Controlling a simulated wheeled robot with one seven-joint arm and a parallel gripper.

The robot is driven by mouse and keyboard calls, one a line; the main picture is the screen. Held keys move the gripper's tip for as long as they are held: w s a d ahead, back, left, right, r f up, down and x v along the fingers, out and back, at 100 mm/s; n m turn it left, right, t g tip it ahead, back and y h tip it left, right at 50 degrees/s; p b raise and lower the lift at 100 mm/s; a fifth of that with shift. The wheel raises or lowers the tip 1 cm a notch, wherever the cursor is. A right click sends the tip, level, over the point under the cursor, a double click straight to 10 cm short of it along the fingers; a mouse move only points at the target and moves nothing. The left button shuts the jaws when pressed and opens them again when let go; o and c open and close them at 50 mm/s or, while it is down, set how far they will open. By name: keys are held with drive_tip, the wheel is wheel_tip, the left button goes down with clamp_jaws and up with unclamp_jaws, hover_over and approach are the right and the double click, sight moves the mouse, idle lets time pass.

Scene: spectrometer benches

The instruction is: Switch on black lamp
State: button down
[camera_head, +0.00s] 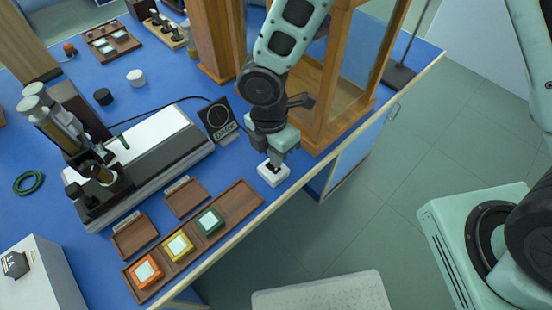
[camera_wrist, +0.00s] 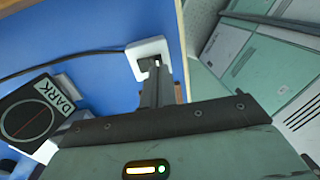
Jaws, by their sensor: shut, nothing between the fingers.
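A small white switch box (camera_head: 272,175) with a dark rocker in its top sits near the bench's front edge; it also shows in the wrist view (camera_wrist: 160,46). My gripper (camera_head: 273,163) is shut and empty, pointing down with its fingertips over the rocker. In the wrist view my fingertips (camera_wrist: 154,68) overlap the rocker; I cannot tell whether they touch it. A dark square panel (camera_head: 217,115) with a ring outline and a "DARK" label lies left of the switch box. It also shows in the wrist view (camera_wrist: 22,117). I cannot see which thing is the black lamp, or any light.
A dark cable (camera_head: 185,100) runs over the blue bench. The instrument with a white top (camera_head: 155,140) stands left. A wooden tray (camera_head: 237,203) holds orange, yellow and green blocks. A wooden-framed case (camera_head: 320,110) stands close right of my gripper. Floor is open beyond the bench edge.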

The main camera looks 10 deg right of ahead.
drive_tip(key=shift+s+d+f, duration=0.1)
drive_tip(key=shift+s+f, duration=0.05)
drive_tip(key=shift+f, duration=0.85)
drive_tip(key=shift+f, duration=0.3)
drive_tip(key=shift+s+r, duration=0.1)
